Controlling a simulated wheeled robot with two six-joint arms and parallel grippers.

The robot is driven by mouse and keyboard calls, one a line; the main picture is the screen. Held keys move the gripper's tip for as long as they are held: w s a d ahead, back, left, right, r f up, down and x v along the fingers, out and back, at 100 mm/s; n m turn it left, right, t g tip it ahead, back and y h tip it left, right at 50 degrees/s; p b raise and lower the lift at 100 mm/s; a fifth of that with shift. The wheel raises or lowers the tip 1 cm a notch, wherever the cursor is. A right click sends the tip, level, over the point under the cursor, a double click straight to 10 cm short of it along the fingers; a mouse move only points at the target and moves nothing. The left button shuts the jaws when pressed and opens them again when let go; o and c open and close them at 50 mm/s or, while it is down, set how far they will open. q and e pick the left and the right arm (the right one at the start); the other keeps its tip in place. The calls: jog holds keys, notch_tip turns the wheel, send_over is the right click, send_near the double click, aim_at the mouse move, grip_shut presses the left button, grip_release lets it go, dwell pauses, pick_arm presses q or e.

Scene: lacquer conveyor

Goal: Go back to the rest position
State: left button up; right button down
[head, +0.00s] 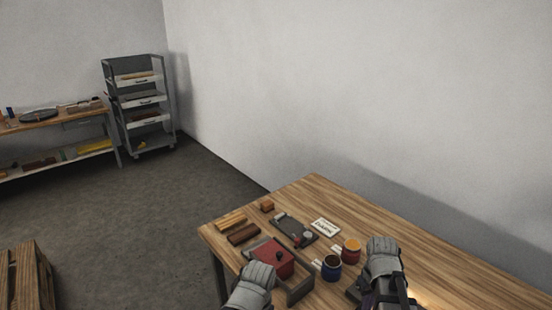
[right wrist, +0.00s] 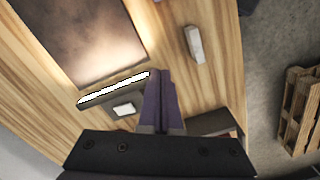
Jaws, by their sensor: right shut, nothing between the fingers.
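My right gripper (right wrist: 160,77) has its two purple fingers together and empty. In the right wrist view it is over the wooden table (right wrist: 205,95), apart from a pale block (right wrist: 194,44) ahead and to its right. A dark bar with a bright white strip (right wrist: 115,90) and a small white square (right wrist: 124,109) lie to its left. In the head view grey padded parts of my two arms rise at the bottom, over the near part of the table (head: 440,262). My left gripper's fingers do not show.
On the table are a red box (head: 272,256), a blue jar (head: 331,268), a red jar with orange contents (head: 351,250), a dark tray (head: 290,225), a white card (head: 325,227) and wooden sticks. A cart (head: 140,100), shelf bench (head: 60,118) and pallet (head: 28,275) stand beyond open floor.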

jog(key=s+a, duration=0.3)
jog(key=a, duration=0.7)
jog(key=s+a+n+h, duration=0.1)
jog(key=s+a, duration=0.3)
jog(key=a, duration=0.5)
jog(key=shift+s+a, duration=0.2)
jog(key=shift+a, duration=0.2)
jog(key=shift+d, duration=0.1)
